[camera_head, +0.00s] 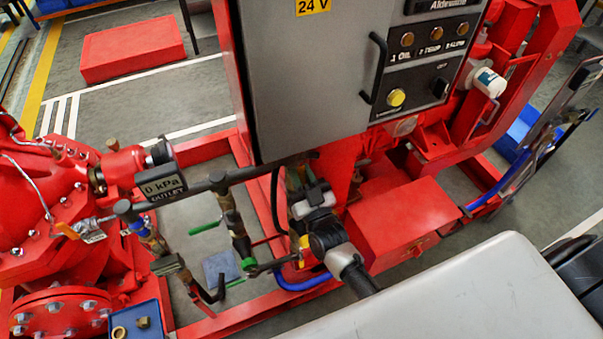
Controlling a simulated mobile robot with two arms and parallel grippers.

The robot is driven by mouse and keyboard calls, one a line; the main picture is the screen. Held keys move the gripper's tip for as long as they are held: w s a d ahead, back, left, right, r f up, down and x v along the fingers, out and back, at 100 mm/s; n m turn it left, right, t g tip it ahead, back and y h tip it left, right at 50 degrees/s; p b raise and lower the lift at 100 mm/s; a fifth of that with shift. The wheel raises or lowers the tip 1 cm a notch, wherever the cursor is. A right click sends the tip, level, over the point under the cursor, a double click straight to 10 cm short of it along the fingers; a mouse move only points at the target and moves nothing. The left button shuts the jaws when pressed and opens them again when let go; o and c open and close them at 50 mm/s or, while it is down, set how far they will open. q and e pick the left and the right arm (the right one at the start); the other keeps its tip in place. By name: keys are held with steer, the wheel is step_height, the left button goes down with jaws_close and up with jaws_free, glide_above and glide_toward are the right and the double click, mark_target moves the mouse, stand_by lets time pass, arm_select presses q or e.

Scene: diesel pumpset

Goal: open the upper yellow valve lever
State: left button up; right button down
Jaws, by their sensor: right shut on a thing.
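My right gripper (304,180) reaches in from the lower right, just below the grey control cabinet, with its fingers pointing away from me at the pipework. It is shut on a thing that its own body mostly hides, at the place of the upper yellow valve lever. I cannot make out that lever or its angle. A small yellow part (304,242) shows just left of my right wrist, lower down. I cannot tell if it belongs to a valve. My left gripper is not in view.
The grey control cabinet (310,85) with a black handle (377,68) overhangs the gripper. Green levers (205,228) and dark pipes (232,178) lie to the left. A red box (405,215) stands close on the right.

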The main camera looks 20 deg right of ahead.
steer(key=c, duration=1)
jaws_free()
steer(key=shift+s+f, duration=0.1)
steer(key=b+v, duration=0.2)
steer(key=v, duration=0.8)
steer(key=shift+s, duration=0.35)
steer(key=shift+f, duration=0.1)
